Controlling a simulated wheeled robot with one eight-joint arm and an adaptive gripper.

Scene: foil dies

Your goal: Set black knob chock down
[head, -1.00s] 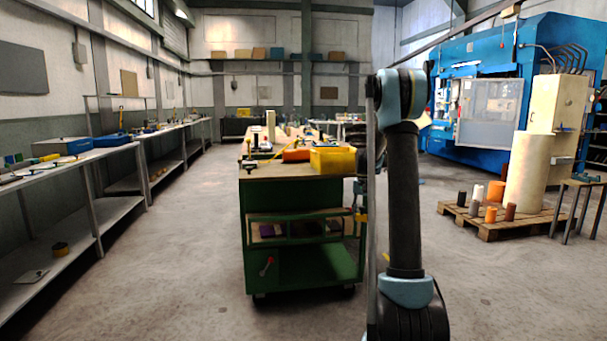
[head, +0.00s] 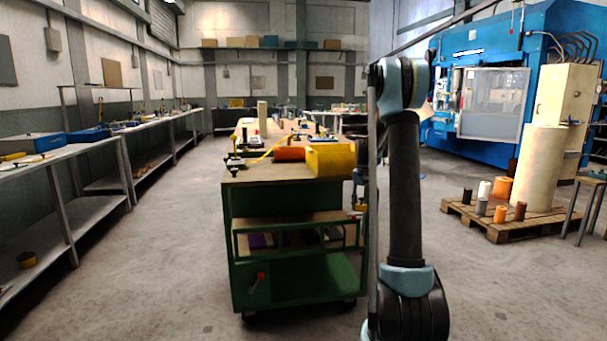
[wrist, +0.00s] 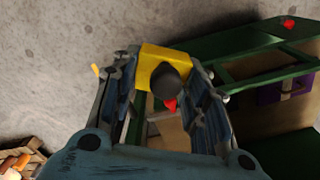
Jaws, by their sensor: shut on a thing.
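The black knob chock is a yellow block (wrist: 163,56) with a round black knob (wrist: 170,83) in the wrist view. My gripper (wrist: 164,72) is shut on it, with one finger on each side. In the head view my gripper (head: 360,185) hangs beside the right side of the green trolley, partly hidden by my arm. A small yellow patch below it, likely the chock (head: 359,208), is too small to make out well. The chock's underside is hidden.
The green trolley (head: 290,222) carries a yellow bin (head: 330,160), an orange thing (head: 289,154) and several tools on top. A pallet (head: 500,225) with spools stands at right. Long benches (head: 75,152) line the left.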

